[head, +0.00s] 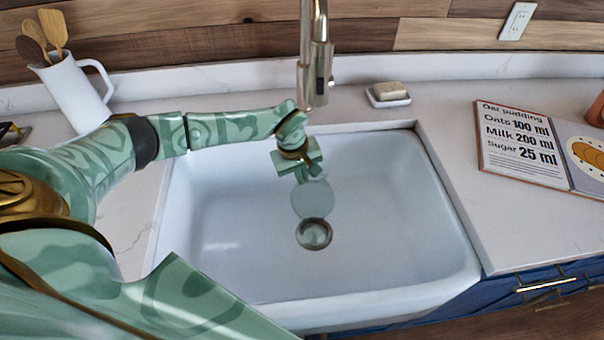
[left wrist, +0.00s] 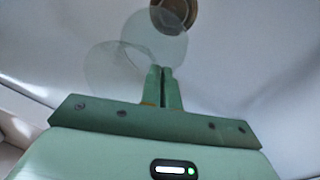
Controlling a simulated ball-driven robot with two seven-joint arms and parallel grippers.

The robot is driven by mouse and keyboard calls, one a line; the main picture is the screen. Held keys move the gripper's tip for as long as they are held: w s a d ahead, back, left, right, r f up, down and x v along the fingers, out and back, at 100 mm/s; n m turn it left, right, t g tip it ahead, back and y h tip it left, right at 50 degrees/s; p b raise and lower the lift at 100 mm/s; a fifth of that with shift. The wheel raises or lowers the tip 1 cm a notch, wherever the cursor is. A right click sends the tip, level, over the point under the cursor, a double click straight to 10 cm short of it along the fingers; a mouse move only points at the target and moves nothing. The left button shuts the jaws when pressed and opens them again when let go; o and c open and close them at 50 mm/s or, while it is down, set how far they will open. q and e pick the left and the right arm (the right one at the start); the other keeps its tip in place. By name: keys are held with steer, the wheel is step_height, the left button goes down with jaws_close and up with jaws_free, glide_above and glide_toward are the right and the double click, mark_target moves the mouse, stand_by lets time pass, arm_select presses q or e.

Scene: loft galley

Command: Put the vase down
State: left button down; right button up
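The vase (head: 312,200) is clear, faintly green glass, seen over the sink basin just below my left gripper (head: 303,178). In the left wrist view the vase (left wrist: 150,42) shows as two overlapping see-through rounds. The fingers of my left gripper (left wrist: 162,72) are nearly together there, with the glass at their tips, so they look shut on its thin wall. The white sink (head: 245,225) lies under the vase, with the round metal drain (head: 314,234) just below it in the picture. I cannot tell whether the vase touches the basin floor. My right gripper is not in view.
A metal faucet (head: 314,70) hangs over the sink's back edge. A white jug (head: 75,95) with wooden spoons stands at back left. A soap dish (head: 388,97) sits behind the sink. An open recipe book (head: 520,145) lies on the right counter, with clear countertop (head: 455,160) beside it.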

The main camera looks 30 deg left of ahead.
arm_select(q)
steer(key=shift+w+f, duration=0.1)
steer(key=shift+f, duration=0.25)
steer(key=c, duration=1.6)
jaws_free()
steer(key=shift+c, duration=0.2)
steer(key=shift+r, duration=0.4)
step_height(320, 180, up, 8)
steer(key=s+p, duration=0.1)
steer(key=shift+a+p, duration=0.4)
steer(key=shift+s+f, duration=0.1)
steer(key=shift+f, duration=0.05)
